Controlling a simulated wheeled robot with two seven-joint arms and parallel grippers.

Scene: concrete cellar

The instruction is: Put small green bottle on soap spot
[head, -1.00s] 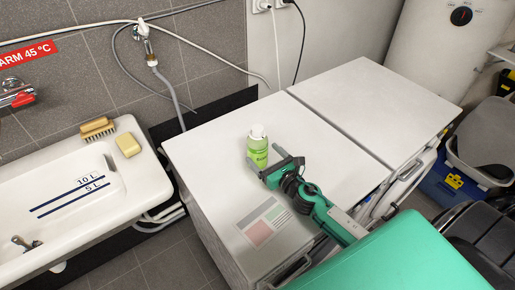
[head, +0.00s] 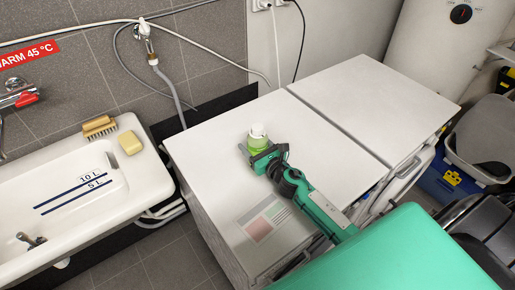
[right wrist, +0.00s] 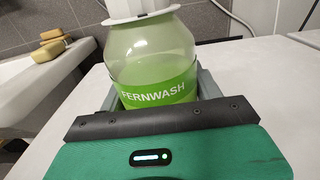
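The small green bottle (head: 258,140), with a white cap and a green label reading FERNWASH, stands upright on the left white appliance top (head: 210,140). It fills the middle of the right wrist view (right wrist: 152,65). My right gripper (head: 264,150) is low at the bottle, its fingers open on either side of it; in the head view they stand wider than the bottle. The gripper hides the bottle's lower part. A yellow soap bar (head: 130,143) lies on the sink's back right ledge. No marked soap spot is clear to me. My left gripper is not in view.
A wooden brush (head: 99,127) lies beside the soap on the white sink (head: 150,185). A flat printed patch (head: 262,222) is on the near part of the appliance. A hose and tap (head: 148,45) are on the wall behind. The second white top (head: 375,100) is clear.

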